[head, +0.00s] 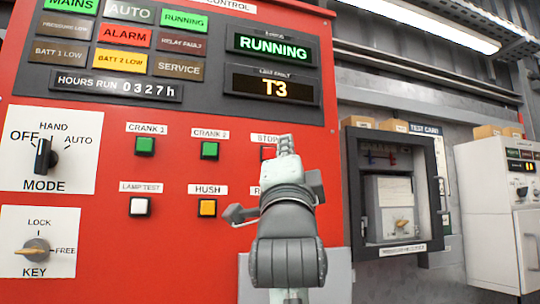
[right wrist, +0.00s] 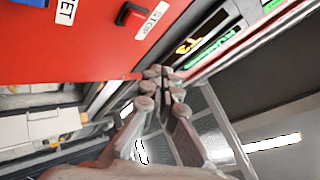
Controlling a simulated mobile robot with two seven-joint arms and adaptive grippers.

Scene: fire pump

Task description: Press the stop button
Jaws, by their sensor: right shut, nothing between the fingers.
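The stop button (head: 266,154) is a small red square with a dark rim on the red panel, under a partly hidden STOP label (head: 266,138). My right gripper (head: 286,146) covers its right part in the head view. In the right wrist view the button (right wrist: 128,14) shows at the top, beside its STOP label (right wrist: 151,21). My right gripper (right wrist: 163,73) is shut and empty there, with its fingertips pointing past the lower side of the button, apart from it in the picture. Whether it touches the panel I cannot tell. My left gripper is not in view.
Other buttons sit close by: green crank buttons (head: 209,150), a white lamp test button (head: 139,206) and an orange hush button (head: 207,208). The lit RUNNING display (head: 272,48) is above. An open grey cabinet (head: 355,190) and a white unit (head: 490,215) stand to the right.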

